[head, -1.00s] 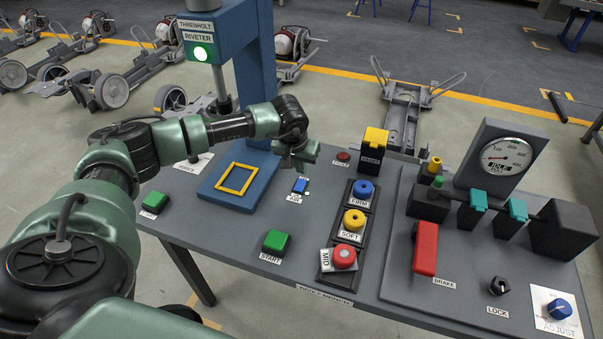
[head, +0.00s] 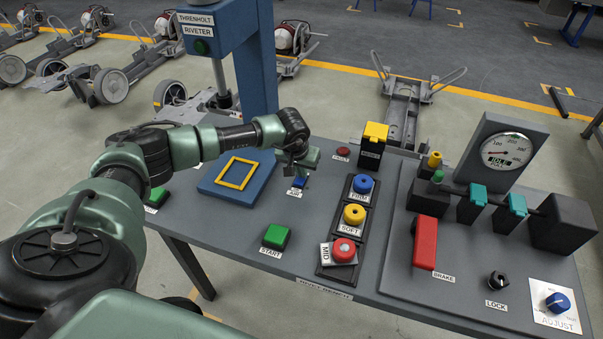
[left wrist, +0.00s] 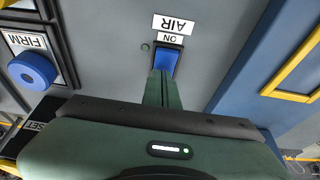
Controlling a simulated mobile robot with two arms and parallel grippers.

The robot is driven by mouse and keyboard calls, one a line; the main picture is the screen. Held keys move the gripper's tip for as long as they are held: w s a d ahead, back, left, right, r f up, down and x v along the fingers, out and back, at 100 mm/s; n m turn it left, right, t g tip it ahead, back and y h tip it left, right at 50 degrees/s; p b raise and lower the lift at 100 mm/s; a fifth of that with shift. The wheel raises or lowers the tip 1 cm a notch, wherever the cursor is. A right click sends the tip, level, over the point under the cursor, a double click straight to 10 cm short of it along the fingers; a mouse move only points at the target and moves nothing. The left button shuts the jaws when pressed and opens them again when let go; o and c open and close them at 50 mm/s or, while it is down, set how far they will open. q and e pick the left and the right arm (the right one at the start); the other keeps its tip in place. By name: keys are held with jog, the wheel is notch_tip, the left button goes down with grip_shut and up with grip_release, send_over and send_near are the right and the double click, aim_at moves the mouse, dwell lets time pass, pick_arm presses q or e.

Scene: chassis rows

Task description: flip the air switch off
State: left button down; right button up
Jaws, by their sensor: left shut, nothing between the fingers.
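The air switch is a small blue rocker (head: 298,183) on the bench, with an AIR label by it. It also shows in the left wrist view (left wrist: 167,61), beside an ON label (left wrist: 170,37). The small round lamp (left wrist: 145,46) beside it is dark. My left gripper (head: 301,174) is shut and empty, pointing down at the switch. In the wrist view its fingertips (left wrist: 162,76) are at the rocker end away from the ON label, touching or nearly so, and hide that end. My right gripper is not in view.
The riveter lamp (head: 202,47) is dark. A yellow frame (head: 237,173) lies left of the switch. A green START button (head: 276,236), a blue FIRM button (head: 363,184) and a yellow guard (head: 375,132) are nearby. A red brake lever (head: 425,243) stands farther right.

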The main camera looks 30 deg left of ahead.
pick_arm(q)
jog(key=shift+s+f+p, duration=0.1)
jog(key=shift+p, duration=0.2)
jog(key=shift+s, duration=0.1)
jog(key=shift+s+d+p, duration=0.2)
jog(key=shift+s+p, duration=0.15)
jog(key=shift+s, duration=0.35)
